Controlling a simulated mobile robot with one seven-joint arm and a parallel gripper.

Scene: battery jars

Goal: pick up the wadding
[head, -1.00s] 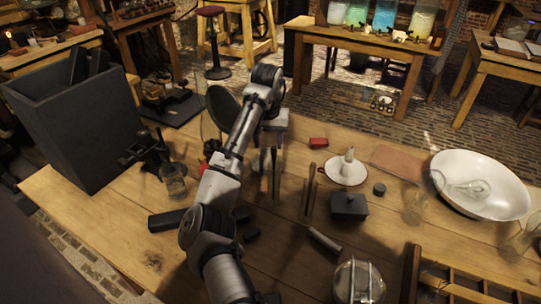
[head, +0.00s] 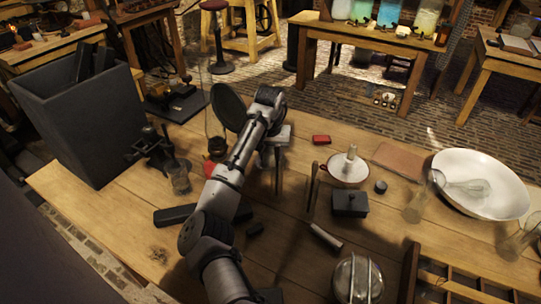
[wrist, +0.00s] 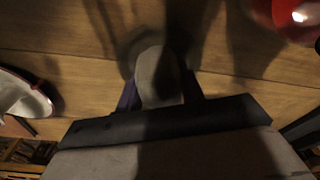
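The wadding appears to be the pale grey, rounded piece (wrist: 158,75) on the wooden table in the wrist view, in shadow between my two dark fingers. My gripper (wrist: 160,88) has one finger on each side of it, the fingers clearly apart. I cannot tell whether they touch it. In the head view my gripper (head: 277,180) points straight down, low over the table left of the candlestick. The wadding cannot be made out there; my arm and gripper stand in the way.
A white candlestick dish (head: 347,172), a dark lidded box (head: 350,203) and upright thin rods (head: 313,187) stand right of my gripper. A red block (head: 321,140) lies behind.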

